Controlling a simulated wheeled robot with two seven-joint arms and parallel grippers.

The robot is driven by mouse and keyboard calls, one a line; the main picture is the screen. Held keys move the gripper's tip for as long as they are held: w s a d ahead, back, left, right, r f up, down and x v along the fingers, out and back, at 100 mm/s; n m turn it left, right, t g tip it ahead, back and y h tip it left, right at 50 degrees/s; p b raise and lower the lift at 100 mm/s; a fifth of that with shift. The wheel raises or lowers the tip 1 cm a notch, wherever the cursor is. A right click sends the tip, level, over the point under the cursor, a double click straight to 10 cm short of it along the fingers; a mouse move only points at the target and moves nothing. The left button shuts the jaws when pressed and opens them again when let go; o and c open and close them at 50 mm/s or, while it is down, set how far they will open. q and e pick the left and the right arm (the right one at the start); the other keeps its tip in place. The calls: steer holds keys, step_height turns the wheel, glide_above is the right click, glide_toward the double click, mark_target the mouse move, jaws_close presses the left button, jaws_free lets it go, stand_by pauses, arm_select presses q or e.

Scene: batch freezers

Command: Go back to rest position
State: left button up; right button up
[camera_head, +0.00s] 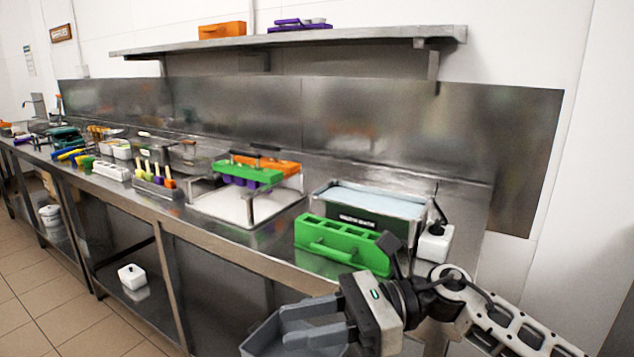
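My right gripper (285,326) is at the bottom right of the head view, in front of the counter's front edge. Its two grey fingers point left and stand apart, with nothing seen between them. My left gripper is not in view. The task names no object.
A grey open container (257,347) shows below and behind my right fingers; I cannot tell whether they touch. On the steel counter (272,246) are a green mold (335,243), a water bath (368,212) and a green-topped mold rack (246,174). A shelf (290,38) hangs above.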

steer(key=w+d+f+m+t+h, duration=0.1)
steer(key=d+f+m+t+h, duration=0.3)
steer(key=m+t, duration=1)
steer(key=w+d+f+m+t, duration=0.15)
steer(key=f+m+t, duration=0.45)
steer(key=m, duration=1.6)
steer(key=s+d+f+m+g+h, duration=0.3)
steer(key=s+d+f+m+h, duration=0.2)
steer(key=f, duration=0.5)
steer(key=s+d+f+m+g+h, duration=0.3)
steer(key=s+f+m, duration=0.6)
steer(key=m, duration=0.3)
steer(key=d+f+h, duration=0.1)
steer(key=d, duration=0.1)
steer(key=shift+s+d+f+g+h, duration=0.3)
steer(key=shift+s+d+f+h, duration=0.05)
steer(key=shift+s+h, duration=0.05)
